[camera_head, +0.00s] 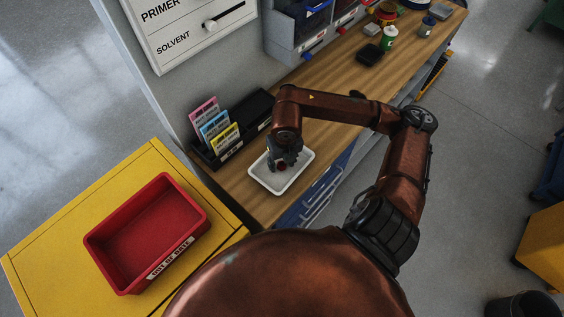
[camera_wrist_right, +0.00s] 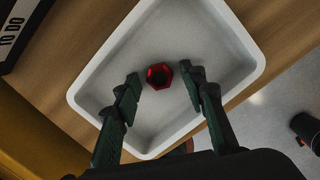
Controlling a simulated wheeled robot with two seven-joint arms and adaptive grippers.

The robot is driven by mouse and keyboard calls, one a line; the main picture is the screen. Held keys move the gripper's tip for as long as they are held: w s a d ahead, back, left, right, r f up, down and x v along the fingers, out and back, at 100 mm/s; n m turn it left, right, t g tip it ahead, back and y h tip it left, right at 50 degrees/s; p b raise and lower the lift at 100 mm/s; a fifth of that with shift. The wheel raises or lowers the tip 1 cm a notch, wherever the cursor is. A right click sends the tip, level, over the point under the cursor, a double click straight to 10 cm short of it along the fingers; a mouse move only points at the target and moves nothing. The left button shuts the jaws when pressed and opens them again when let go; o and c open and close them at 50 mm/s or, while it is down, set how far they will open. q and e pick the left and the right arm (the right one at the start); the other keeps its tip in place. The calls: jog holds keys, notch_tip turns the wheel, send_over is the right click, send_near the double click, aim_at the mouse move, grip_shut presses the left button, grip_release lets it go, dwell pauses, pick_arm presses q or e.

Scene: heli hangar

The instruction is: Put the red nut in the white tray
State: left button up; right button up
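The red nut (camera_wrist_right: 159,76) is a small hexagonal ring. In the right wrist view it shows within the outline of the white tray (camera_wrist_right: 91,87), between my right fingertips, with a small gap on each side. My right gripper (camera_wrist_right: 160,78) is open and points down into the tray. In the head view the gripper (camera_head: 284,162) is over the white tray (camera_head: 300,176), and a bit of the red nut (camera_head: 281,167) shows at its fingertips. I cannot tell whether the nut rests on the tray floor. My left gripper is not in view.
The tray stands on a wooden bench (camera_head: 335,75). Beside it is a black holder (camera_head: 205,155) with coloured cards. A red bin (camera_head: 150,235) sits on the yellow cabinet top (camera_head: 45,250). A green-labelled bottle (camera_head: 389,38) and a dark block (camera_head: 369,56) stand farther along.

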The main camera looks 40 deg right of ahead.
jog(key=shift+r, duration=0.1)
jog(key=shift+r, duration=0.3)
notch_tip(320, 180, up, 11)
jog(key=s+p, duration=0.1)
jog(key=shift+s+a+r, duration=0.2)
jog(key=shift+a, duration=0.05)
jog(key=shift+p, duration=0.3)
